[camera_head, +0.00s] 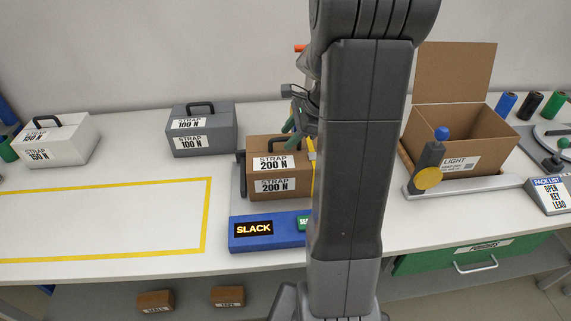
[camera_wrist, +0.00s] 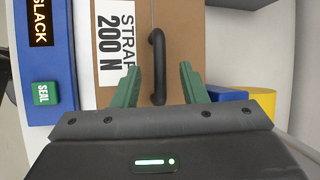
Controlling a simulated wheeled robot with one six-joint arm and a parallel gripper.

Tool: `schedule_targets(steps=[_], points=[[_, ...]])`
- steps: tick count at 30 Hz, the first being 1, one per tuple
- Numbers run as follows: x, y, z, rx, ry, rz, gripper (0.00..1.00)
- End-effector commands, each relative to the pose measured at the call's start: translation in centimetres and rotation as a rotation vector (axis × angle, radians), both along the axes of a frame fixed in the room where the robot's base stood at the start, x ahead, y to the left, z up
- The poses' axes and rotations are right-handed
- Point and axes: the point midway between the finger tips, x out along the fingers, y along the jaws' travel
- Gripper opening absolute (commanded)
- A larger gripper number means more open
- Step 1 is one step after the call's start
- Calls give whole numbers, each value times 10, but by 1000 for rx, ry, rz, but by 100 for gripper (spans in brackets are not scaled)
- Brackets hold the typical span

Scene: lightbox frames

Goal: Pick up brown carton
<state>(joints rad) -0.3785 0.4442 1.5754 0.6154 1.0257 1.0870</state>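The brown carton (camera_head: 300,182) has "STRAP 200 N" labels on its top and front and sits on the blue-fronted station (camera_head: 268,238) marked "SLACK". My arm hides its right side in the head view. In the wrist view, the carton (camera_wrist: 185,20) lies under my gripper (camera_wrist: 160,70), with its black handle (camera_wrist: 156,50) between the two green fingers. The fingers are open and apart, with a gap to the handle on both sides. In the head view, my gripper (camera_head: 293,125) is partly hidden by my arm, above the carton.
A grey case (camera_head: 222,115) stands at the back left of the carton and a white case (camera_head: 75,140) at the far left. An open cardboard box (camera_head: 428,140) stands to the right. The yellow-outlined area (camera_head: 100,220) is empty.

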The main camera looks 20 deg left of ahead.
Motion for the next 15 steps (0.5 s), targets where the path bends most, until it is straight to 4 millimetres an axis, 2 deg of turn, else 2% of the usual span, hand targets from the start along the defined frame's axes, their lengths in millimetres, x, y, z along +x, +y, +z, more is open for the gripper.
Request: schedule_targets(steps=[6,13,14,15], points=[[-2,13,-21,-1,1,0,39],[-2,14,-22,0,0,0,39],[-2,14,-22,0,0,0,37],[-2,14,-22,-1,0,0,29]])
